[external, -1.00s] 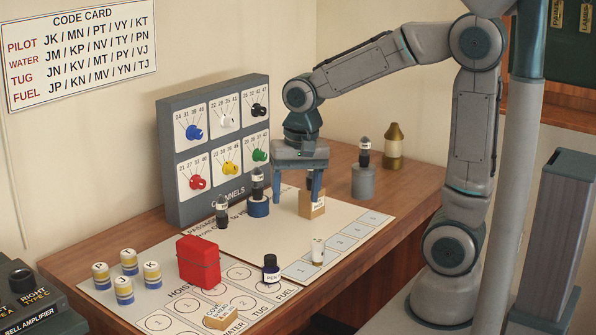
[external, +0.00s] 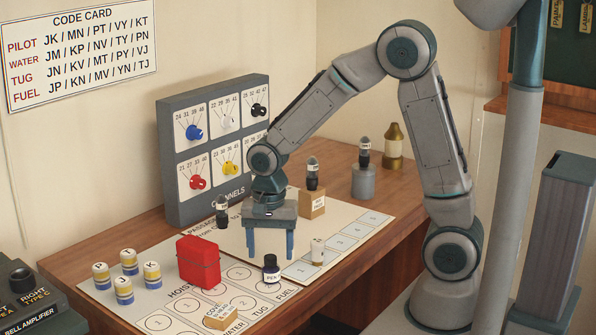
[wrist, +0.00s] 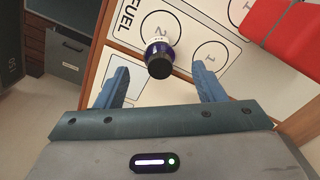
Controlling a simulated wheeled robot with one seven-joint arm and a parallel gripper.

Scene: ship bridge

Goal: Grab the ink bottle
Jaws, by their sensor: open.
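The ink bottle (external: 271,269) is a small dark bottle with a black cap and a white label, upright on the printed board near the table's front edge. In the wrist view the ink bottle (wrist: 159,58) is seen from above, ahead of and between the fingertips, touching neither as far as I can tell. My gripper (external: 270,250) points down with its two blue fingers spread, above and just behind the bottle in the external view. My gripper (wrist: 160,78) is open and empty.
A red case (external: 199,262) stands left of the bottle. A small white-topped piece (external: 318,251) stands to its right, and a tan block (external: 221,316) lies at front left. Behind are a dark-topped piece on a tan box (external: 312,203) and the channels panel (external: 177,212).

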